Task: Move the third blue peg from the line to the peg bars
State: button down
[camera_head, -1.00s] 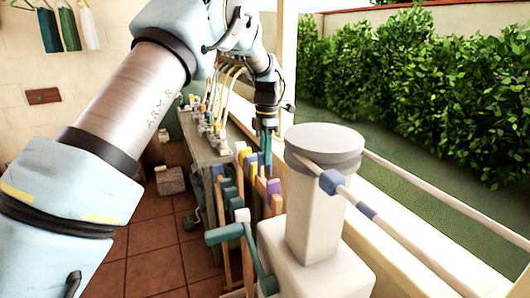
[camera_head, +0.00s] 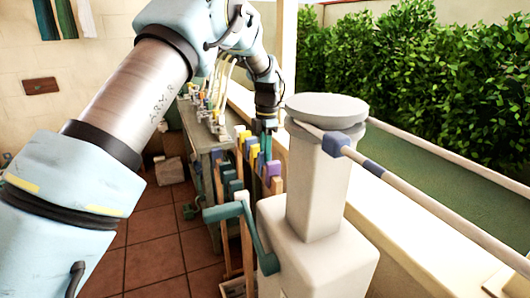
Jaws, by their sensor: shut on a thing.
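My gripper (camera_head: 266,138) hangs pointing down beside the pale post, over the cluster of coloured pegs on the upright bars (camera_head: 248,240). Its teal fingers are shut on a small blue thing, apparently a blue peg (camera_head: 261,161), mostly hidden between them. I cannot tell whether this peg touches the bars. Yellow (camera_head: 254,151), purple (camera_head: 273,168) and teal (camera_head: 235,187) pegs crowd just under and left of my gripper.
The pale post (camera_head: 318,190) with its round cap stands close to the right of my gripper. A teal crank (camera_head: 225,211) juts out in front of the bars. A grey bench (camera_head: 205,155) runs behind. Tiled floor (camera_head: 155,255) is open at left.

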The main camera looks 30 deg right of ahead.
jog(key=c, duration=0.6)
grip_release()
notch_tip(320, 180, up, 8)
jog(key=p, duration=0.6)
jog(key=shift+r, duration=0.1)
